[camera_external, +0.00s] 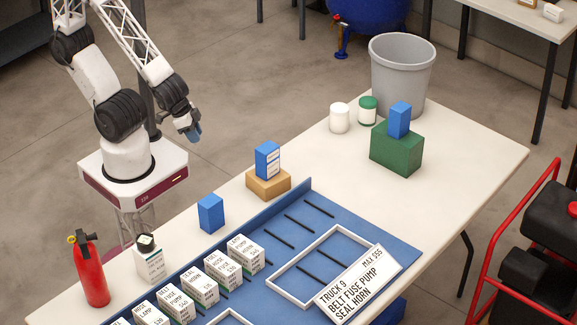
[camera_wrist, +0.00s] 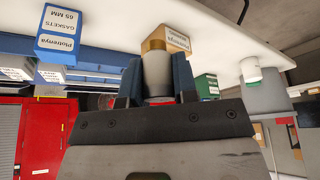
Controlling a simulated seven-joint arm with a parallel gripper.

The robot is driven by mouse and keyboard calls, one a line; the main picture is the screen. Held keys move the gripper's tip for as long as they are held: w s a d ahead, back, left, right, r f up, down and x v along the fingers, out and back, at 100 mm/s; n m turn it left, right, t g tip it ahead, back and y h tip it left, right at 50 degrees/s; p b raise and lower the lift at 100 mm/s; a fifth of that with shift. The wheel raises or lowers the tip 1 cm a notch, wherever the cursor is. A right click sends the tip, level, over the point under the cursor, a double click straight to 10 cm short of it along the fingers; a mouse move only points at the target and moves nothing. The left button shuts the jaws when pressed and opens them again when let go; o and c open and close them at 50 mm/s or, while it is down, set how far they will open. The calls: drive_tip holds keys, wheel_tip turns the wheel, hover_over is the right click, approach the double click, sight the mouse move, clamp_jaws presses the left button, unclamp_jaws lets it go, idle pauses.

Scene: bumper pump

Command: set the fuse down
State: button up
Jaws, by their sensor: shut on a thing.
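My gripper (camera_wrist: 155,85) is shut on a pale grey-white cylinder, which seems to be the fuse (camera_wrist: 157,75); both dark blue fingers flank it in the wrist view. In the external view my gripper (camera_external: 192,131) hangs in the air left of the table, well apart from it. The fuse cannot be made out there. The blue tray (camera_external: 345,225) on the table has black divider strips and a white rectangular frame (camera_external: 283,284). A sign (camera_external: 358,284) reads TRUCK 9, MAX $55, BELT FUSE PUMP SEAL HORN.
Several white labelled cartons (camera_external: 223,268) line the tray's near-left part. Blue boxes stand on the bare table (camera_external: 211,214), a tan block (camera_external: 268,183) and a green block (camera_external: 396,148). A grey bin (camera_external: 402,75) and two jars stand behind. The table's right side is clear.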

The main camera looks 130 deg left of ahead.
drive_tip(key=w+a+n+g, duration=0.1)
drive_tip(key=w+a+n, duration=0.1)
drive_tip(key=w+a, duration=0.6)
drive_tip(key=w+a+f+n+y, duration=0.1)
drive_tip(key=w+a+n, duration=0.15)
drive_tip(key=a, duration=0.95)
drive_tip(key=w+a+n+g, duration=0.1)
drive_tip(key=w+a, duration=0.5)
drive_tip(key=a, duration=0.4)
drive_tip(key=f, duration=0.7)
drive_tip(key=a+f, duration=0.1)
drive_tip(key=f, duration=0.2)
drive_tip(key=shift+w+f, duration=0.2)
drive_tip(key=shift+f, duration=0.4)
drive_tip(key=shift+w, duration=0.15)
drive_tip(key=shift+w+a+f, duration=0.25)
drive_tip(key=shift+w+a, duration=1.3)
drive_tip(key=shift+w, duration=0.4)
drive_tip(key=shift+w+a+f, duration=0.2)
drive_tip(key=shift+w+a, duration=1.3)
drive_tip(key=shift+w, duration=0.45)
drive_tip(key=shift+w+a+f, duration=0.25)
drive_tip(key=shift+w+a, duration=1.3)
drive_tip(key=shift+w, duration=0.4)
drive_tip(key=shift+w+a, duration=0.1)
